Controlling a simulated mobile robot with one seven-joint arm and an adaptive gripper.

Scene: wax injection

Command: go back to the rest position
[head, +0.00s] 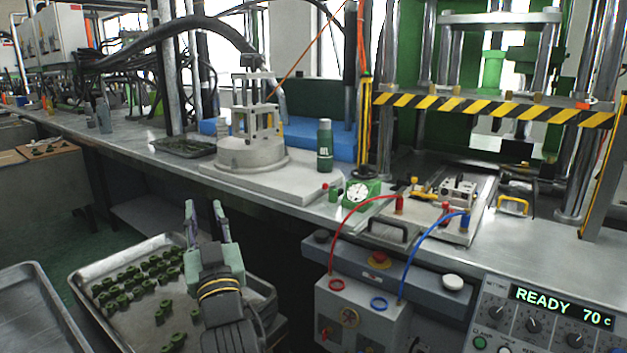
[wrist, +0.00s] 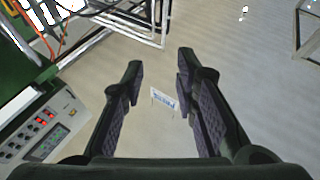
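My gripper (head: 206,222) is raised in front of the workbench in the head view, above the tray of green parts, with its fingers pointing up in the picture. Its two fingers are spread apart with nothing between them. In the wrist view the gripper (wrist: 160,85) is also open and empty, with bare floor and a small white label with blue print (wrist: 164,99) beyond the fingers.
A metal tray (head: 85,273) with many green wax parts lies at lower left. The bench (head: 300,196) carries a green bottle (head: 325,146) and a dial gauge (head: 357,192). A press with a striped bar (head: 490,107) stands right. The control panel (head: 545,318) reads READY 70 c.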

